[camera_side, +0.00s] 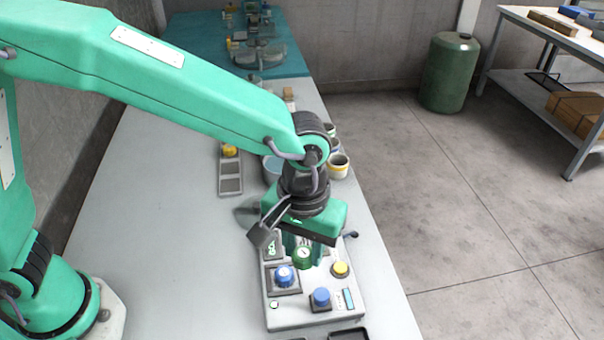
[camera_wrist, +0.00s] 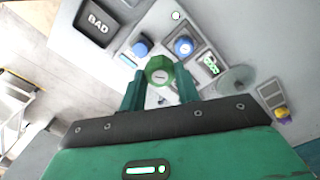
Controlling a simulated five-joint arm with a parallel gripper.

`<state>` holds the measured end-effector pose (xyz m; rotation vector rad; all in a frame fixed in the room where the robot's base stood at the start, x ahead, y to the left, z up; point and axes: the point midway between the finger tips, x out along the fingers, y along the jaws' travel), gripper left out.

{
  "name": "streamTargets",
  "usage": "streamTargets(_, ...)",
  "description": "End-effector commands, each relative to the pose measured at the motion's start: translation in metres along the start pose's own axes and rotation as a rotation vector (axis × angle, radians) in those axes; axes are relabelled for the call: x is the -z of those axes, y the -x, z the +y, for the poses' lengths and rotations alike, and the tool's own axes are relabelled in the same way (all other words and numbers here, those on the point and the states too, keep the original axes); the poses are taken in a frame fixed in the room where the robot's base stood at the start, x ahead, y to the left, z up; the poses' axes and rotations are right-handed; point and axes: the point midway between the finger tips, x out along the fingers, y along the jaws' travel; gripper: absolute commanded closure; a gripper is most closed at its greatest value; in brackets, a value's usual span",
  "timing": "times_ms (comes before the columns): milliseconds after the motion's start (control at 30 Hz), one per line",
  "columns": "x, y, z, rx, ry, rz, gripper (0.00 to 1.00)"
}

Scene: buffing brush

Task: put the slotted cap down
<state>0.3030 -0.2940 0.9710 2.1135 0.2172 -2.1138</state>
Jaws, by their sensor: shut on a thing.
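A green cap (camera_side: 303,258) with a pale mark on its top is held in my gripper (camera_side: 303,250), above the grey control box (camera_side: 290,318). In the wrist view the cap (camera_wrist: 160,70) sits between the two green fingers of my gripper (camera_wrist: 160,82), which are shut on it. It appears roughly upright. I cannot clearly make out a slot, nor whether its underside touches the box. The part of the box beneath my gripper is hidden.
The box carries a blue dial (camera_side: 284,275), a blue button (camera_side: 321,297), a yellow button (camera_side: 340,269) and a small display (camera_side: 348,299). A compartment tray (camera_side: 230,186) and cups (camera_side: 339,167) stand farther back. The table's left is clear.

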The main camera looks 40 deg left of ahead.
Motion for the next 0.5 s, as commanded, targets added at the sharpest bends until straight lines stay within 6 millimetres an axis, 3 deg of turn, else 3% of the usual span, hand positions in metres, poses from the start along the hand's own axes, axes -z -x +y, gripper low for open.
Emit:
streamTargets(267,0.016,0.0,-0.003,-0.001,0.064,0.0,0.9)
streamTargets(500,0.064,-0.002,-0.017,0.0,0.271,0.0,0.9)
